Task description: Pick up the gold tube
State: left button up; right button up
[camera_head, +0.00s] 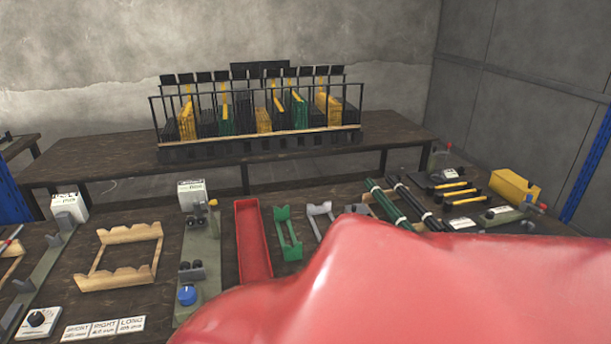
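Short gold-yellow rods (467,200) lie on black holders at the right of the near table, right of the dark tubes. I cannot tell whether one of them is the gold tube. Two green tubes (391,203) and black tubes (409,198) lie side by side on a wooden rack, left of the rods. Neither of my grippers shows in the head view. A large glossy red shape fills the lower right, very close to the camera. It hides the front right of the table and whatever is there.
A red tray (253,241), a green cradle (288,234) and a wooden rack (118,258) sit on the near table (140,300). A press with a blue knob (187,295) stands between. A yellow box (515,187) is far right. Behind, a black rack (258,146) holds yellow and green parts.

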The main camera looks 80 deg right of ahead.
aim_at(486, 200)
jog(key=z, duration=2.7)
jog(key=i+l+z, duration=0.25)
jog(key=l, duration=0.25)
jog(key=i+l+z, duration=0.2)
jog(key=i+l, duration=0.15)
jog(key=l, duration=0.15)
jog(key=i+l+z, duration=0.25)
jog(key=i+l, duration=0.05)
jog(key=l, duration=0.1)
